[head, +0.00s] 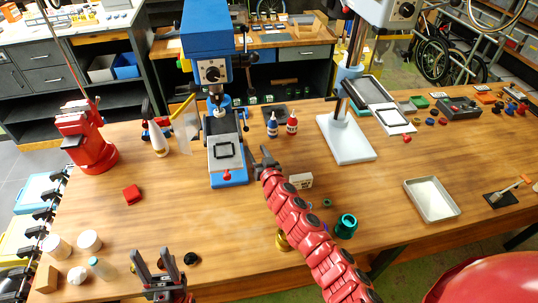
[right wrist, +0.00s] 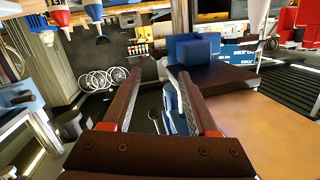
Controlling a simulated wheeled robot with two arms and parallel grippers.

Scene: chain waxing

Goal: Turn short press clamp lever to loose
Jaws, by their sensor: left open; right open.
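The short press is the blue machine (head: 212,75) at the upper left of the table in the head view, on a blue base with a grey vise-like block. A dark lever (head: 245,121) sticks out at its right side; I cannot tell whether this is the clamp lever or how it is set. My right gripper (head: 265,158) is open, just right of the press base and apart from it. In the right wrist view its two dark fingers (right wrist: 157,95) are spread, with a blue and white part partly visible beyond them. My left gripper (head: 156,262) is open and empty at the front left.
Blue and red bottles (head: 272,125) stand just behind my right gripper. A taller press with a white base (head: 346,140) is to the right. A red stand (head: 90,145) is at the left. A metal tray (head: 432,199) lies right; table space before the press is mostly clear.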

